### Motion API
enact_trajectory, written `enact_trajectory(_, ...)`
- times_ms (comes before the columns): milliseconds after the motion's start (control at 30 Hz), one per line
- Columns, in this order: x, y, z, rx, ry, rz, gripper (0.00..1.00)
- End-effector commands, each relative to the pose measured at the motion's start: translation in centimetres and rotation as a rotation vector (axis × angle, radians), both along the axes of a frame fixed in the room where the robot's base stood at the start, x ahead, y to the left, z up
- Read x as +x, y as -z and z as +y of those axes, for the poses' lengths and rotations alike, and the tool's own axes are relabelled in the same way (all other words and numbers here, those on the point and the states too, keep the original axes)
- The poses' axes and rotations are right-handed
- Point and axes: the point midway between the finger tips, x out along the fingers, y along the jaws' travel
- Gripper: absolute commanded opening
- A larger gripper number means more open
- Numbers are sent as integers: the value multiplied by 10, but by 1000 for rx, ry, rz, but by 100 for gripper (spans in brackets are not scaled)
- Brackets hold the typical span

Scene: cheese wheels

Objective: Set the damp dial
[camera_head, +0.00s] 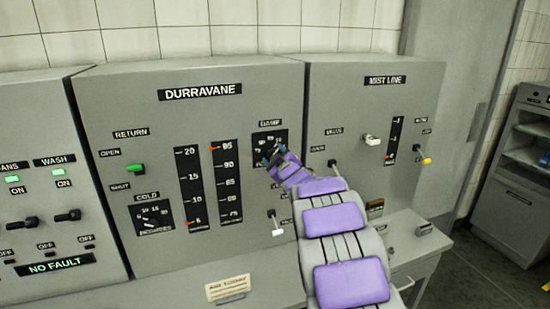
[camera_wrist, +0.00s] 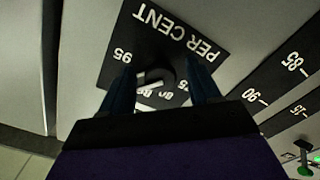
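The damp dial (camera_head: 268,136) is a black plate on the grey DURRAVANE panel, under a DAMP label, partly hidden by my gripper (camera_head: 272,158). The wrist view shows its plate (camera_wrist: 183,42) upside down, with PER CENT and numbers such as 95. A dark round knob with a pale mark (camera_wrist: 153,72) sits on the plate. My gripper (camera_wrist: 162,82) is open, its two dark fingers on either side of the knob, with a small gap seemingly at each side. Contact cannot be told. The pointer's exact reading is unclear.
Left of the dial are two vertical gauges (camera_head: 228,185), a green RETURN switch (camera_head: 134,169) and a COLD dial (camera_head: 153,216). A white lever (camera_head: 277,226) is below the dial. The MIST LINE panel (camera_head: 421,100) stands right, with a white knob (camera_head: 372,140) and a yellow-tipped lever (camera_head: 426,161).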

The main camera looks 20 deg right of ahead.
Motion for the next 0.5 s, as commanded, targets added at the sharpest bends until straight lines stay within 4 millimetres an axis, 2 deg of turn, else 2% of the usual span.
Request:
enact_trajectory(267, -1, 0, 0, 0, 1, 1, 62)
enact_trajectory(500, -21, -1, 1, 0, 0, 0, 62)
